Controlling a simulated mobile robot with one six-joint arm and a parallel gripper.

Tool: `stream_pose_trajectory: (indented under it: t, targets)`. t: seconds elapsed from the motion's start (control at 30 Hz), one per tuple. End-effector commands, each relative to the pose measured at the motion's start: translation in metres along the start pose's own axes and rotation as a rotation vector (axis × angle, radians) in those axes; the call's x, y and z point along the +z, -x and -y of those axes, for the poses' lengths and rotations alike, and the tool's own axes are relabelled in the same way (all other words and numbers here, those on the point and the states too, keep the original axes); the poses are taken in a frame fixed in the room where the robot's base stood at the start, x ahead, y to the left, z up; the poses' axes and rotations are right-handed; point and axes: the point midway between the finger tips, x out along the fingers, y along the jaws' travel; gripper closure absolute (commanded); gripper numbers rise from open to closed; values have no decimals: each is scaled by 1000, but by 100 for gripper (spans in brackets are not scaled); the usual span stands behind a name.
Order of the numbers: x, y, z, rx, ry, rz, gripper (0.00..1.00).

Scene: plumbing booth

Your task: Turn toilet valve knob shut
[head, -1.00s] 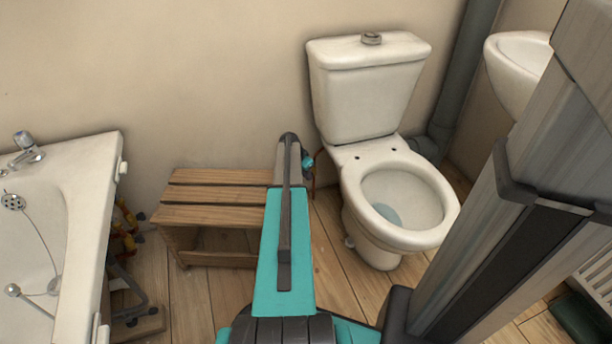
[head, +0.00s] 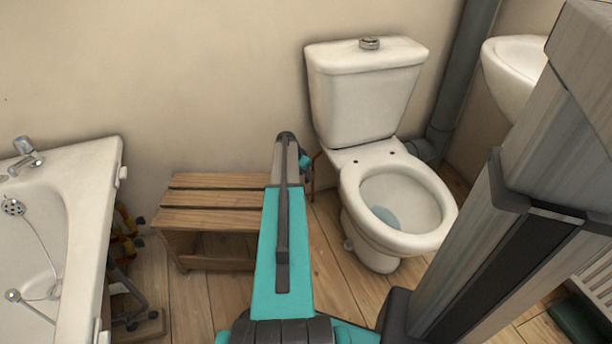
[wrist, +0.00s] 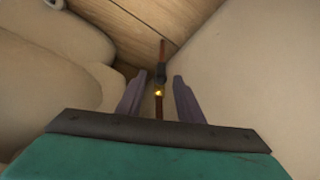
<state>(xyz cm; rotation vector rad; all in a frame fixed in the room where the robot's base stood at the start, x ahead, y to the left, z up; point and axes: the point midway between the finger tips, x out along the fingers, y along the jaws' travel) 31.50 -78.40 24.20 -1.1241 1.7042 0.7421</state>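The toilet (head: 365,100) stands against the wall, right of my arm in the head view. Its valve (wrist: 158,92), with a small brass part and a dark fitting, sits on a thin copper pipe (wrist: 163,48) in the wrist view. My gripper (wrist: 159,84) is open, and its two dark fingers show on either side of the valve with gaps. I cannot tell how deep the valve is between the fingertips. The knob's exact shape is too small and dark to make out. In the head view, my arm mostly hides the gripper and valve area.
A slatted wooden bench (head: 212,212) is left of my arm. A white bathtub (head: 75,200) is at the far left. A washbasin (head: 510,70) and grey drain pipe (head: 460,75) are at the right. In the wrist view, pale surfaces flank the gripper closely on both sides.

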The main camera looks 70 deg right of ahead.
Motion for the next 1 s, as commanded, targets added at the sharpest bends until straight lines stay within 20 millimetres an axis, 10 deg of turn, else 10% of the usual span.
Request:
stream_pose_trajectory:
  t: [0.5,1.0]
  targets:
    - [-2,86,-1,-2,-1,-3,66]
    - [-3,106,0,-1,-2,-4,66]
